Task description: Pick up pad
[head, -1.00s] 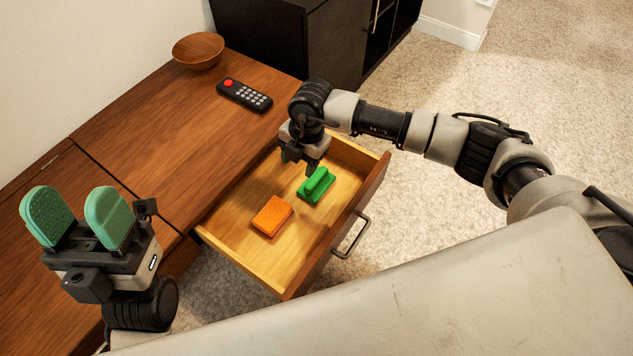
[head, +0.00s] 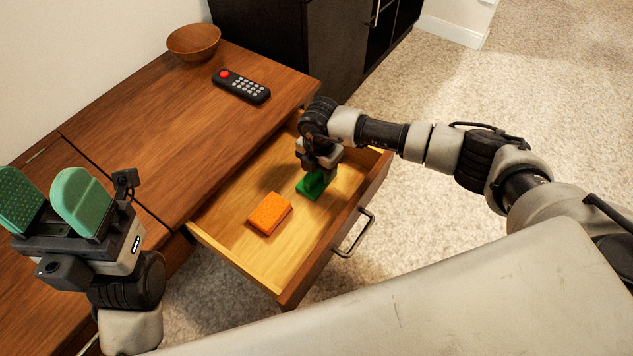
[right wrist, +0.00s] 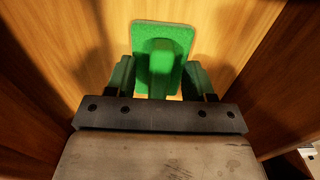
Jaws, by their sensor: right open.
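A green pad (head: 310,186) with a raised block handle lies in the open wooden drawer, partly hidden by my right gripper in the head view. My right gripper (head: 319,171) is open and low over it. In the right wrist view, the green pad (right wrist: 176,39) lies flat below, and its handle stands between the two fingers of my right gripper (right wrist: 161,80), with a gap on each side. An orange block, perhaps a sponge (head: 269,213), lies beside the green pad, nearer the camera. My left gripper (head: 47,205) is open and empty, its green fingers pointing up.
The drawer (head: 240,247) is pulled out, with raised walls and a metal handle (head: 354,234) on its front. A black remote (head: 241,86) and a wooden bowl (head: 194,42) stand on the cabinet top. A dark cabinet (head: 300,45) stands behind.

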